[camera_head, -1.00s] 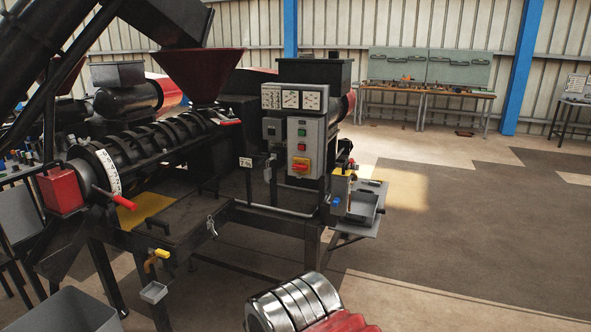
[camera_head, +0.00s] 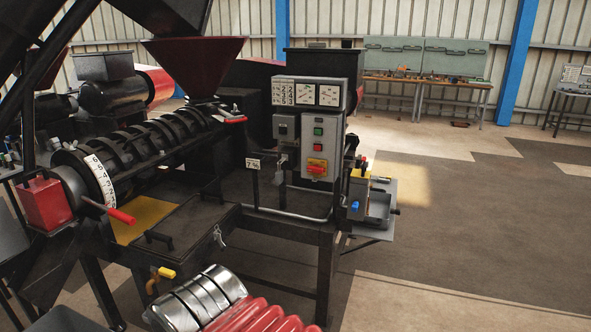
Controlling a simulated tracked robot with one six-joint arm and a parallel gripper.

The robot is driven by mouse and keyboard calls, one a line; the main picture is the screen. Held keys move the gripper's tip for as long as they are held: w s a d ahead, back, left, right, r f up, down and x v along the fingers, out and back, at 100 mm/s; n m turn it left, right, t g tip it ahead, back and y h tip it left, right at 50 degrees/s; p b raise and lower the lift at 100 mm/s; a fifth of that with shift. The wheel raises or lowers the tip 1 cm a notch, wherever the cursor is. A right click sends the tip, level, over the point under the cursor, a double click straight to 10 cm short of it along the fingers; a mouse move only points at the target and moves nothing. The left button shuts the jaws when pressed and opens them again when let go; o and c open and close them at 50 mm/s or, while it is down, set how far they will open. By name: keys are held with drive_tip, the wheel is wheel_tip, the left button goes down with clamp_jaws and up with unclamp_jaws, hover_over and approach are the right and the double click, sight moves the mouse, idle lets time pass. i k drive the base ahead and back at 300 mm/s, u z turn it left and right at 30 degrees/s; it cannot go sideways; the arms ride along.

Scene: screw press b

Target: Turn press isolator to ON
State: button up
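The screw press's grey control panel (camera_head: 327,140) stands right of centre, facing me. Low on it is a red rotary handle (camera_head: 317,170) on a yellow plate, which looks like the isolator. The handle seems to lie roughly crosswise; any ON or OFF marking is too small to read. Green and red buttons sit above it. A smaller grey switch box (camera_head: 285,127) is mounted just left of the panel, with a padlock-like item (camera_head: 280,168) hanging below. My gripper is not in view, and nothing is seen touching the handle.
The black press frame (camera_head: 287,230) stands below the panel. A red-gripped lever (camera_head: 121,216) and a yellow-handled valve (camera_head: 166,272) stick out at the left. A side tray (camera_head: 379,205) juts out right of the panel. The floor at right is open.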

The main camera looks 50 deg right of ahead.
sight(316, 169)
drive_tip(key=z, duration=0.05)
drive_tip(key=i, duration=0.75)
drive_tip(key=z, duration=0.75)
drive_tip(key=i, duration=0.6)
drive_tip(key=z, duration=0.4)
